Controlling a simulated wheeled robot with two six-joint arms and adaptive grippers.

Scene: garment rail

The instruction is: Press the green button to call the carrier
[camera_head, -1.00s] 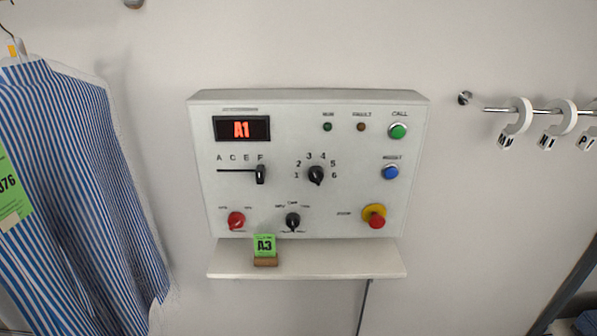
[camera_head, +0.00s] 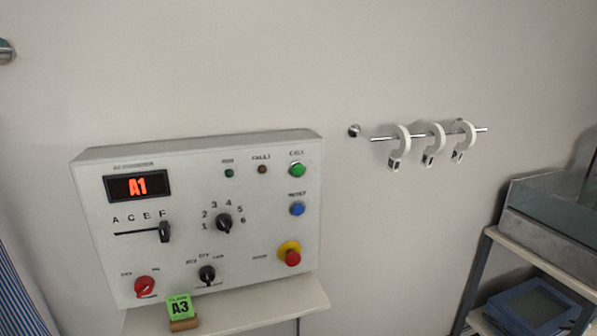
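The green button (camera_head: 297,170), labelled CALL, sits at the top right of the white control box (camera_head: 262,212) on the wall. The black numbered dial (camera_head: 224,223) is in the middle of the box. A blue button (camera_head: 297,208) is below the green one, and a red stop knob on a yellow base (camera_head: 289,254) is lower still. Neither of my grippers is in view.
A green A3 card in a wooden holder (camera_head: 181,311) stands on the shelf (camera_head: 262,303) under the box. A short rail (camera_head: 385,138) with white ring tags is to the right. A rack (camera_head: 493,240) stands at the right edge. A striped shirt (camera_head: 14,300) shows at the left edge.

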